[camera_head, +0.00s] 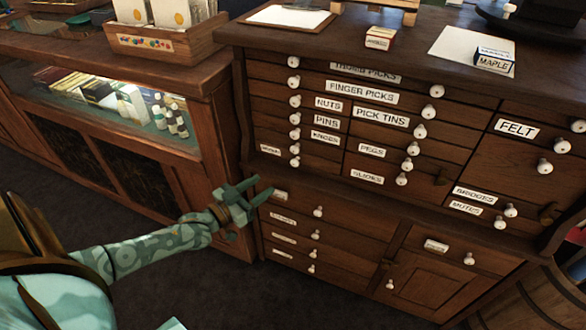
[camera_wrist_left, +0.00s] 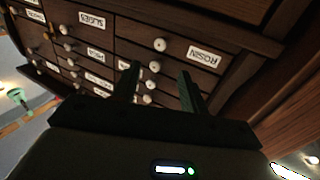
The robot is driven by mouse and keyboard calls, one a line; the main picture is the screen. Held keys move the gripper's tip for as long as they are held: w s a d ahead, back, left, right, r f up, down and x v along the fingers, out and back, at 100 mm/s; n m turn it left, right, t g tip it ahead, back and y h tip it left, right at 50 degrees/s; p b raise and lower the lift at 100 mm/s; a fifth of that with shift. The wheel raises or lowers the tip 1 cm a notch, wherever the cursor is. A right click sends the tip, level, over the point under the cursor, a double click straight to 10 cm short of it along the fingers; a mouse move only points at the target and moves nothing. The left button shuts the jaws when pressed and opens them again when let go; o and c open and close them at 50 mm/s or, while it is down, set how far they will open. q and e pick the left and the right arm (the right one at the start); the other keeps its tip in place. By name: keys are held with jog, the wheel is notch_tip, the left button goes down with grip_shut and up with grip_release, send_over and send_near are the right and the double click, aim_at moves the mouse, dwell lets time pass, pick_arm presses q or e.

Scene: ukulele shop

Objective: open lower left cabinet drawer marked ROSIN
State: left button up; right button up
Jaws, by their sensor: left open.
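The wooden cabinet (camera_head: 330,185) has a small ROSIN label (camera_wrist_left: 204,56) on a drawer seen upside down in the left wrist view. Its white round knob (camera_wrist_left: 159,44) stands beside the label. In the head view this looks like the bottom left drawer of the upper section, with a small label (camera_head: 270,149) and a knob (camera_head: 295,162). The drawer front looks flush, so shut. My left gripper (camera_head: 262,190) is open and empty, below and left of that knob in the head view. Its two fingers (camera_wrist_left: 160,88) point at the drawer fronts, apart from the knob. My right gripper is out of view.
Several more labelled drawers with knobs surround it, with a SLIDES label (camera_head: 367,176) to the right. A ledge (camera_head: 350,195) runs below. A lit glass display case (camera_head: 120,110) stands to the left. Small boxes (camera_head: 380,38) and a clipboard (camera_head: 290,17) lie on top.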

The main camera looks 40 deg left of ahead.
aim_at(293, 164)
pick_arm(q)
jog(key=w+b, duration=0.1)
jog(key=w, duration=0.2)
jog(key=w+d+b, duration=0.1)
jog(key=w, duration=0.3)
jog(key=w+b, duration=0.2)
jog(key=w, duration=0.1)
jog(key=shift+w+d+f, duration=0.25)
jog(key=shift+w+d+r, duration=0.1)
jog(key=shift+w, duration=0.2)
grip_shut()
jog(key=shift+s, duration=0.1)
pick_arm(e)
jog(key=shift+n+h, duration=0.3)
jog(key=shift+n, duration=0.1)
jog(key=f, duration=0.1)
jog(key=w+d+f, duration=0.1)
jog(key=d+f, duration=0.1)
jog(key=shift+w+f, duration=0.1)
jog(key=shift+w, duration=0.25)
